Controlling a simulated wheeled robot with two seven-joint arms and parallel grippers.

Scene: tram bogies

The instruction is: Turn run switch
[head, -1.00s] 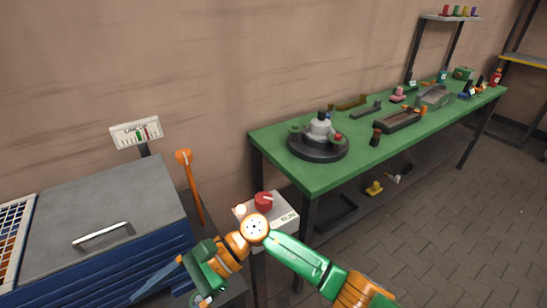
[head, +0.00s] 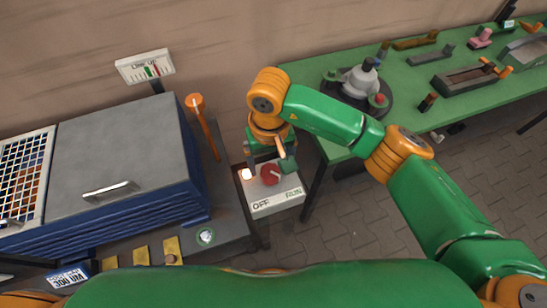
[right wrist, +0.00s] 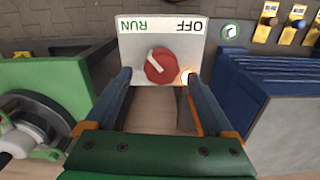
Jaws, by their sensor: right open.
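The run switch is a red round knob (head: 270,174) with a white pointer mark on a pale box (head: 277,204) labelled OFF and RUN. In the right wrist view the knob (right wrist: 160,66) shows between my fingers, its white mark slanting to the upper left, on the RUN side. A glowing lamp (head: 247,174) sits beside the knob. My right gripper (head: 268,162) is open over the box, fingers pointing down, one to either side of the knob. I cannot tell whether they touch it. My left gripper is out of view.
An orange-topped lever (head: 196,102) and a blue cabinet with a grey lid (head: 125,150) stand left of the box. A dial sign (head: 145,67) stands behind. The green bench (head: 310,78) with a round grey fixture (head: 362,83) is close on the right.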

